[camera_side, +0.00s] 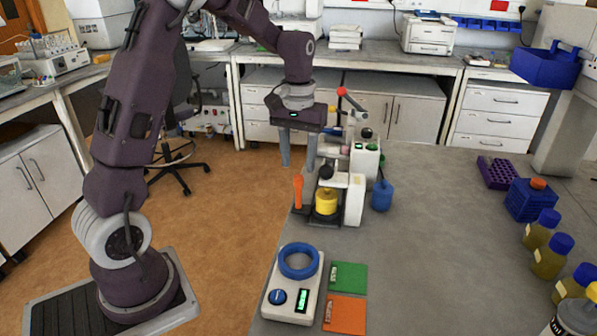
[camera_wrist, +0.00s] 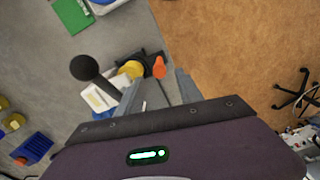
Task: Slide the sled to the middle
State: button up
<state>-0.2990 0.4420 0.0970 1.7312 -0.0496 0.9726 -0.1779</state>
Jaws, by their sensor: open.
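A tablet press (camera_side: 355,195) with a white body stands at the bench's left edge. On its low dark base are a yellow cylinder (camera_side: 326,201) and an upright orange handle (camera_side: 298,192). I cannot tell for sure which part is the sled; the orange handle may belong to it. My gripper (camera_side: 298,166) points down, open and empty, above and behind the orange handle. In the wrist view the orange handle (camera_wrist: 159,68) shows just beyond the fingertips, apart from them, with the yellow cylinder (camera_wrist: 131,69) to its left. A black knob (camera_wrist: 84,67) shows further left.
A second device with a red-tipped lever (camera_side: 350,98) stands behind the press. A blue container (camera_side: 382,195) is right of it. A scale with a blue ring (camera_side: 298,261) and green (camera_side: 348,276) and orange (camera_side: 344,314) cards lie in front. The bench middle is clear.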

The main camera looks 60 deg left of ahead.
aim_at(299, 175)
notch_tip(299, 175, down, 4)
jog(key=shift+r, duration=0.15)
jog(key=shift+c, duration=0.2)
grip_shut()
dwell(1.2)
